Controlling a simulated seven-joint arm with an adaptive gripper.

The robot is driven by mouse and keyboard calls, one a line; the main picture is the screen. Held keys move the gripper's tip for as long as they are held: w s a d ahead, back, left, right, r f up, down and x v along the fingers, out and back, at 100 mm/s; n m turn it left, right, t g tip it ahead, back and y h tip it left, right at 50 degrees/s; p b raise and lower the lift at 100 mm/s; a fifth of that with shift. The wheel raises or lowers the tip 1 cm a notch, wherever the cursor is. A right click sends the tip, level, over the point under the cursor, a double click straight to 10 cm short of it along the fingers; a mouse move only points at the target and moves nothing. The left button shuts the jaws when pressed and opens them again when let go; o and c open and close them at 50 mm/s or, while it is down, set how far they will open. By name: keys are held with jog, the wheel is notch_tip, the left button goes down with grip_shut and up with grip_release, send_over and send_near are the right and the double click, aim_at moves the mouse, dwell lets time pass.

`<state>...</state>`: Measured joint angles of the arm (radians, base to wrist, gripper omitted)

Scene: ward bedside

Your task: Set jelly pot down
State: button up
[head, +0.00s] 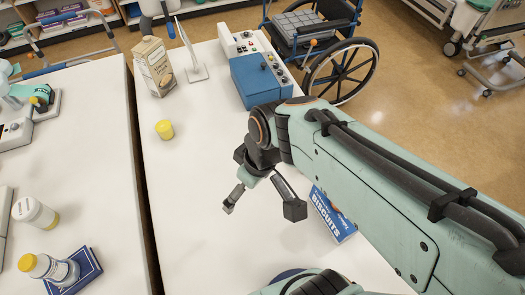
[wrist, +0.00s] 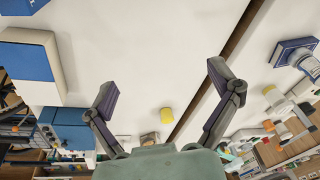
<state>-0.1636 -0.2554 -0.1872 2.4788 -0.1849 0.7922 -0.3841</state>
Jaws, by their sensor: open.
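A small yellow pot (head: 164,130), which looks like the jelly pot, stands upright on the white table (head: 200,120), left of and beyond my gripper. It also shows in the wrist view (wrist: 167,115), between the fingers in the picture but apart from both. My gripper (head: 261,209) hangs over the table with its fingers spread wide and nothing between them. Its two fingers also show open in the wrist view (wrist: 164,80). Any lettering on the pot is too small to read.
A carton (head: 154,66) and a white stand (head: 191,58) are behind the pot. A blue and white device (head: 257,80) is at the back right. A biscuits box (head: 332,212) lies partly under my arm. Bottles (head: 48,268) are on the left table, across a gap.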

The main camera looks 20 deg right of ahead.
jog(key=s+d+r+m+g+h, duration=0.1)
jog(key=s+m, duration=0.3)
jog(key=s, duration=0.4)
jog(key=shift+s+d+r+m+g, duration=0.3)
jog(key=shift+d+r, duration=0.1)
jog(key=shift+r, duration=0.35)
